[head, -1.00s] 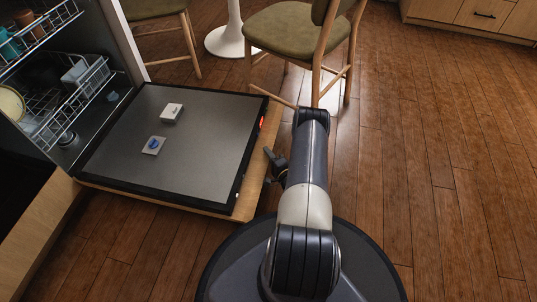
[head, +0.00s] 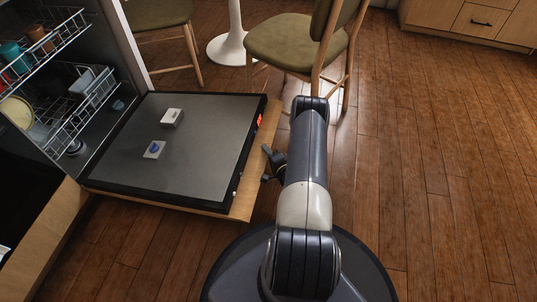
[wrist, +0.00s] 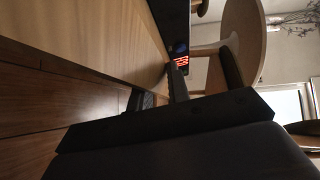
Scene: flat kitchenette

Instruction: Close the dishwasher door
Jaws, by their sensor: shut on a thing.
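The dishwasher door (head: 200,145) is folded down, close to level, with its dark inner face up and its wood front panel (head: 250,190) showing along the outer edge. In the wrist view the wood panel (wrist: 110,35) runs in from the upper left. My gripper (head: 268,166) is at the door's outer edge, right of its middle. In the wrist view my gripper (wrist: 158,88) has its fingers on either side of the panel's edge, shut on it. The exact contact is dark and partly hidden.
The dishwasher's racks (head: 85,100) hold dishes. Two small light items, a box (head: 172,117) and a tablet-like piece (head: 154,150), sit on the door. A chair (head: 300,45) stands close beyond the door's outer corner. The floor (head: 440,190) on the right is clear.

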